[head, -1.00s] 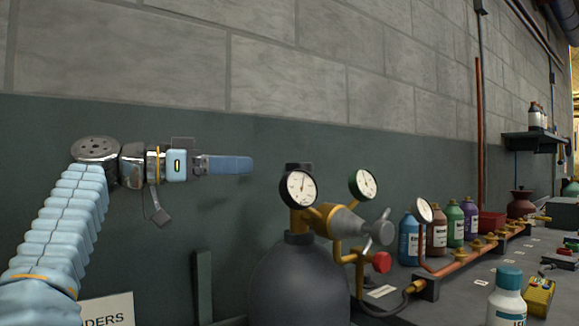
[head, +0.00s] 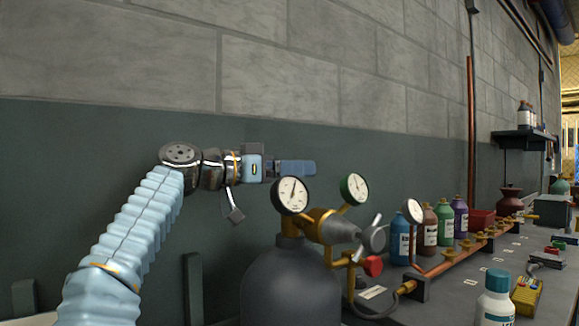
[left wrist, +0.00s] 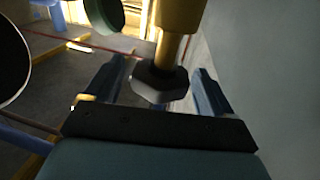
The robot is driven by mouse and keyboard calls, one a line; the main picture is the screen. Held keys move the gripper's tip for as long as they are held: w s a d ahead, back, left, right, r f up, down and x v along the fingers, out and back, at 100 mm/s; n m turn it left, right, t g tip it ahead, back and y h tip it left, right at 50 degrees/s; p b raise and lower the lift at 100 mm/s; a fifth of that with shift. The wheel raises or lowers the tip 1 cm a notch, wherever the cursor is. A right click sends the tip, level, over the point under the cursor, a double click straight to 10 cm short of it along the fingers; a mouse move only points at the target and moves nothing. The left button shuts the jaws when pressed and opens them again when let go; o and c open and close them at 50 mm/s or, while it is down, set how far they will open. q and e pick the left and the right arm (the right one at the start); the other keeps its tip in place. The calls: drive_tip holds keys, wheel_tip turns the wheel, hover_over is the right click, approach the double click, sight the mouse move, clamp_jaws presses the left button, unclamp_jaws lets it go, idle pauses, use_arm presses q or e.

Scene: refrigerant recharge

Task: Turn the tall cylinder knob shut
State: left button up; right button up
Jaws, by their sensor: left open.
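The tall dark grey cylinder (head: 290,285) stands at lower centre in the head view, with a brass valve and gauges on top. Its dark faceted knob (left wrist: 158,84) shows in the left wrist view on a brass stem, between the two blue fingers. In the head view the knob is hidden by the fingers. My left gripper (head: 297,168) points right, level with the cylinder's top, just above the white-faced gauge. It is open, with a finger on each side of the knob in the left wrist view (left wrist: 156,88). I cannot tell whether either finger touches it. My right gripper is out of view.
A white-faced gauge (head: 291,195) and a green-rimmed gauge (head: 354,188) sit close to the fingers. A red knob (head: 373,266) is lower right. The bench holds coloured bottles (head: 443,224), a copper manifold (head: 450,262) and a white bottle (head: 496,298). A wall stands behind.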

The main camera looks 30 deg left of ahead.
use_arm(q)
drive_tip(key=c, duration=1)
drive_tip(key=shift+o, duration=0.2)
drive_tip(key=shift+w+a+r+m+g+h+p, duration=0.1)
drive_tip(key=shift+r+m+g+h+p, duration=0.05)
drive_tip(key=shift+m+g+h+p, duration=0.3)
drive_tip(key=shift+w+r+m+g+h+p, duration=0.15)
drive_tip(key=shift+m+h+p, duration=0.1)
drive_tip(key=shift+h+p, duration=0.3)
drive_tip(key=shift+s+f+m+g+h+p, duration=0.1)
drive_tip(key=shift+m+g+h+p, duration=0.3)
drive_tip(key=shift+p, duration=0.05)
drive_tip(key=shift+s+f+m+g+h, duration=0.1)
drive_tip(key=shift+f+m+g+h, duration=0.05)
drive_tip(key=shift+m+g+h, duration=0.4)
drive_tip(key=o, duration=1)
drive_tip(key=shift+c, duration=0.2)
